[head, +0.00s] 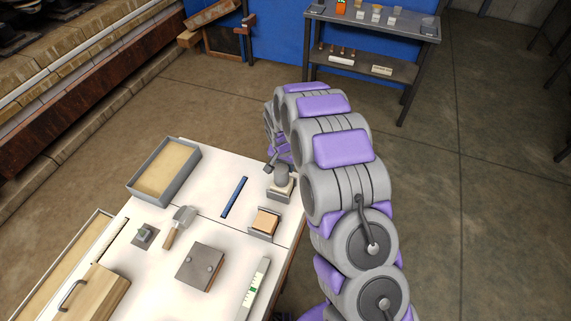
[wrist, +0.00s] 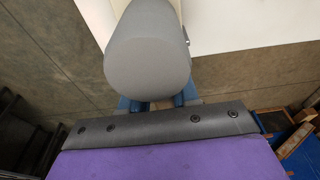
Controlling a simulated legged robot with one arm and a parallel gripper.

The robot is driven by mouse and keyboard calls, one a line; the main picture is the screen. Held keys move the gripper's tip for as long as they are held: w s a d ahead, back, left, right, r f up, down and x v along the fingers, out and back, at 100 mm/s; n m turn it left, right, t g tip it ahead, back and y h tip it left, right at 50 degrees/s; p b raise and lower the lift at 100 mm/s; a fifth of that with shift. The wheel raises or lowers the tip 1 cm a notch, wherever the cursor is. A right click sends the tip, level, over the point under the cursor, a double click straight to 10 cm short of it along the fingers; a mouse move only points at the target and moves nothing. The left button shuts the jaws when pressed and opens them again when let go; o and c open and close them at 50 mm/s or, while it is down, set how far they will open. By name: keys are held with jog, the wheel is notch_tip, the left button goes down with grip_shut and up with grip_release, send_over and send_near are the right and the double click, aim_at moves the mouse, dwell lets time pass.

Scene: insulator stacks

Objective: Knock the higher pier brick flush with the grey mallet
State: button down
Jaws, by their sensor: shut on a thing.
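The grey mallet (wrist: 148,55) fills the upper middle of the wrist view, its rounded head close to the camera. My gripper (wrist: 157,102), with blue fingers, is shut on it; the grip itself is mostly hidden by the head. In the head view the grey mallet head (head: 282,174) shows beside my arm, over or just behind a pale pier brick (head: 280,189) in a grey holder. I cannot tell whether they touch. An orange-tan pier brick (head: 266,221) sits in another grey holder nearer on the table. Which brick is higher is unclear.
The white table (head: 212,226) also holds a grey-rimmed tray (head: 165,171), a blue bar (head: 234,197), a trowel (head: 181,226), a brown plate with knobs (head: 200,267), a level (head: 254,289) and a wooden box (head: 98,296). A shelf (head: 372,66) stands behind.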

jog(key=shift+s+f, duration=0.1)
jog(key=shift+f, duration=0.65)
dwell(0.8)
jog(key=shift+r, duration=0.1)
jog(key=shift+r+p, duration=1.05)
jog(key=shift+r, duration=2.45)
jog(key=shift+r, duration=0.15)
notch_tip(320, 180, up, 8)
jog(key=p, duration=0.2)
